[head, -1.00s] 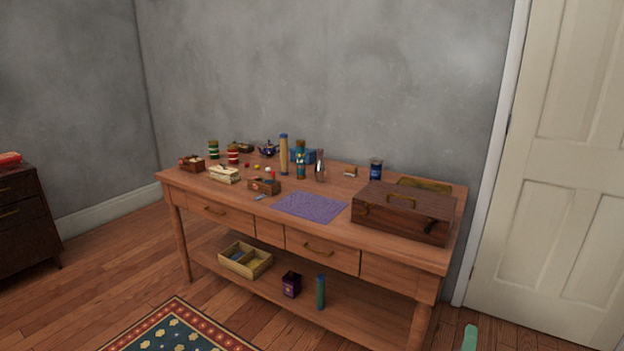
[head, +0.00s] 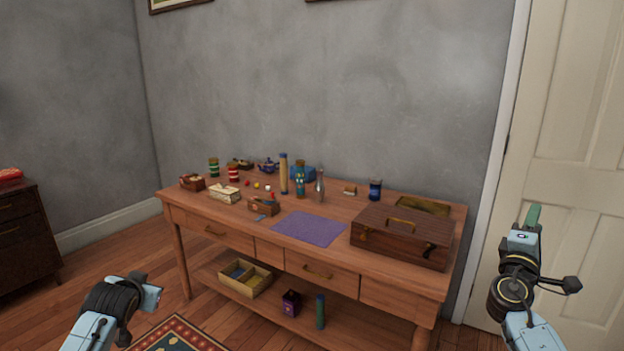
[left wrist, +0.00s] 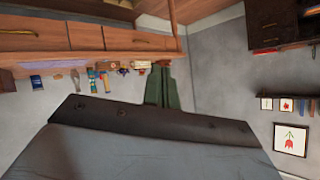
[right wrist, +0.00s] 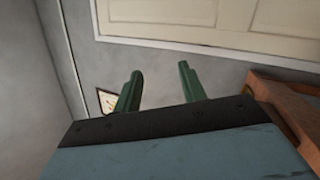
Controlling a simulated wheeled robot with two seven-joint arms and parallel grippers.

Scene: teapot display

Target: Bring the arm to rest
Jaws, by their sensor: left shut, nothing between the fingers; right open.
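My right gripper (head: 532,216) is raised at the right of the head view, in front of the door and apart from the table. The right wrist view shows its two green fingers (right wrist: 160,85) spread with nothing between them. My left arm comes in at the lower left of the head view, in front of the floor and rug; its fingers cannot be made out there. In the left wrist view, the left gripper's green fingers (left wrist: 162,88) are together and empty. Neither gripper touches anything visible.
The wooden table (head: 205,225) holds a brown case (head: 400,237), a purple mat (head: 308,229), a blue teapot (head: 268,166), and several jars and small boxes. Its lower shelf holds a divided box (head: 245,285). The door (head: 575,130) stands behind at right. A dark cabinet (head: 25,235) stands at left.

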